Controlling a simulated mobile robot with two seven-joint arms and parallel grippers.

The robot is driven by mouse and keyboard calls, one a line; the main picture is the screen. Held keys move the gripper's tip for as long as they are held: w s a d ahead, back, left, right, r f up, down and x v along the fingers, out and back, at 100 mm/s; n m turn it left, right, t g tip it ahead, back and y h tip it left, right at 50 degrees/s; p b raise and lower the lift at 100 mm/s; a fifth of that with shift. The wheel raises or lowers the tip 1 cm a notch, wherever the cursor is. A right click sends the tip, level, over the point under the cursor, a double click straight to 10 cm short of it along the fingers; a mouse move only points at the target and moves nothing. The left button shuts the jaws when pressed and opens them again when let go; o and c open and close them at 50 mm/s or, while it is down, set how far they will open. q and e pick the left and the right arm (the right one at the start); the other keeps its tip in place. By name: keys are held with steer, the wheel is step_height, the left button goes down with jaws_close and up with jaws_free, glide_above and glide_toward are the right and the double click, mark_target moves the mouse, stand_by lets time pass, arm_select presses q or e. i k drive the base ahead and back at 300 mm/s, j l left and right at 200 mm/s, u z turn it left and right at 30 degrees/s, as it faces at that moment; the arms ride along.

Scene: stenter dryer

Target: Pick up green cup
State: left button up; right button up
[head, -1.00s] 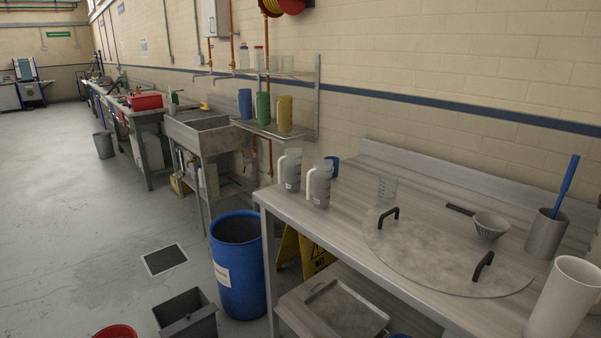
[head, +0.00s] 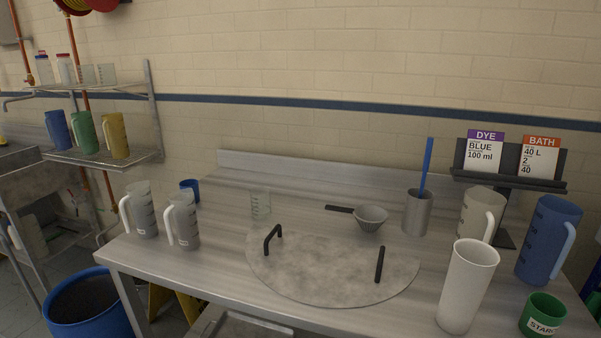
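A small green cup (head: 542,314) with a white label, partly readable as "STAR", stands on the steel table (head: 205,272) at its front right, in the lower right of the head view. It is to the right of a tall white cup (head: 467,286) and in front of a blue jug (head: 547,238). A taller green jug (head: 86,133) stands on the wall shelf at the left, between a blue and a yellow one. Neither of my grippers shows in the head view.
A round lid (head: 330,268) with two black handles covers the table's middle. Grey jugs (head: 183,221) stand at the left. A strainer (head: 370,219), a steel pot (head: 417,213) and a card stand (head: 508,181) are behind. A blue barrel (head: 88,306) is on the floor.

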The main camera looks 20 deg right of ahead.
mark_target(543, 314)
steer(key=i+z, duration=0.1)
steer(key=z, duration=0.3)
steer(key=i+j+z, duration=0.1)
steer(key=z, duration=0.35)
steer(key=j+z, duration=0.2)
steer(key=z, duration=0.2)
steer(key=i, duration=0.05)
